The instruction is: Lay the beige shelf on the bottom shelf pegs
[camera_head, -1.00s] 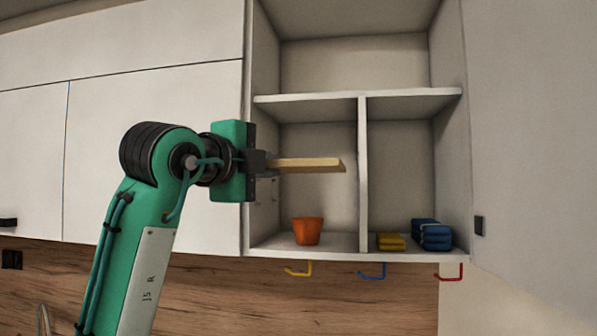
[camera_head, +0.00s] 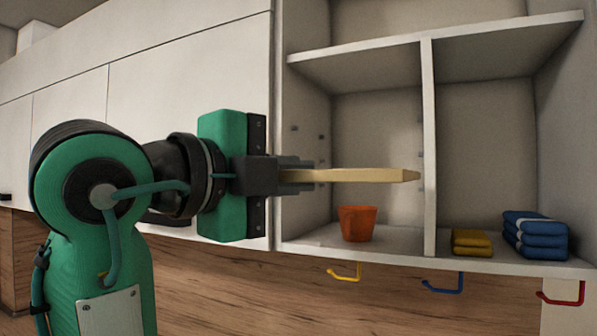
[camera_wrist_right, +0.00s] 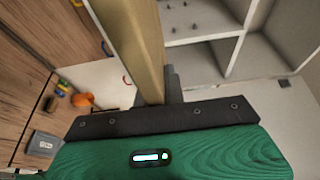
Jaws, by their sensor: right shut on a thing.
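The beige shelf (camera_head: 368,175) is a flat board, seen nearly edge-on and roughly level in the head view. My right gripper (camera_head: 300,174) is shut on its left end. The board reaches across the front of the cabinet's lower left compartment, above the orange pot; its depth relative to the opening is hard to tell. Small shelf pegs (camera_head: 321,137) show on the compartment's left wall, above the board. Lower pegs are partly hidden by gripper and board. In the right wrist view the board (camera_wrist_right: 135,40) runs up from the gripper (camera_wrist_right: 170,88). My left gripper is not in view.
An orange pot (camera_head: 358,223) stands on the compartment floor. A divider (camera_head: 429,150) separates it from the right compartment, with yellow cloths (camera_head: 471,241) and blue cloths (camera_head: 535,235). A fixed shelf (camera_head: 380,55) lies above. Coloured hooks (camera_head: 442,284) hang below.

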